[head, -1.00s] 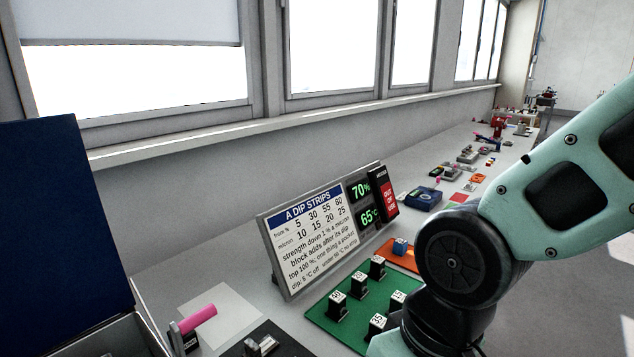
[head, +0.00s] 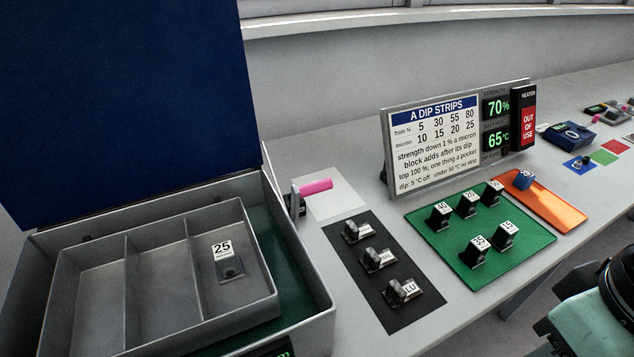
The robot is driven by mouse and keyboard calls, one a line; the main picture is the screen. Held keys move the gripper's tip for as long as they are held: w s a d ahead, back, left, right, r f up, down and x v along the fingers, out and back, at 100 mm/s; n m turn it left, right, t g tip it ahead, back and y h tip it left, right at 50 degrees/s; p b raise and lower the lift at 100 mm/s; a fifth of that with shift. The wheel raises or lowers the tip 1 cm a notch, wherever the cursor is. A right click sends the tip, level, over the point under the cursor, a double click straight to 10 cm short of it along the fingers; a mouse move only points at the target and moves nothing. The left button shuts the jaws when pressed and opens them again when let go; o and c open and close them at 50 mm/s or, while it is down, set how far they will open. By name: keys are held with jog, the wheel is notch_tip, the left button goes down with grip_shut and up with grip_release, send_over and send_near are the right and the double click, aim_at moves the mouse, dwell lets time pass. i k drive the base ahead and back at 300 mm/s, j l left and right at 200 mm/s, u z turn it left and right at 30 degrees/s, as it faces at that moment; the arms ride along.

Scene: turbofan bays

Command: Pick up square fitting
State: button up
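Three metal fittings lie in a row on a dark mat (head: 352,271) in the head view: a back one (head: 357,232), a middle one (head: 376,259) and a front one (head: 403,292). Each has a small pale label. Their shapes are too small to tell which one is square. The front label seems to end in "LU". All are uncovered and apart from each other. Part of my teal arm shows at the lower right edge, away from the mat. My gripper's fingers are not in view.
An open grey case (head: 318,292) with a blue lid (head: 130,100) stands at left; its divided tray holds a block marked 25 (head: 227,262). A pink-handled tool (head: 316,187) is beside it. A green mat (head: 520,247) holds several numbered blocks. A sign (head: 432,140) stands behind.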

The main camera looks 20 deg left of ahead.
aim_at(229, 265)
jog(key=u, duration=1.95)
jog(key=i+u, duration=0.2)
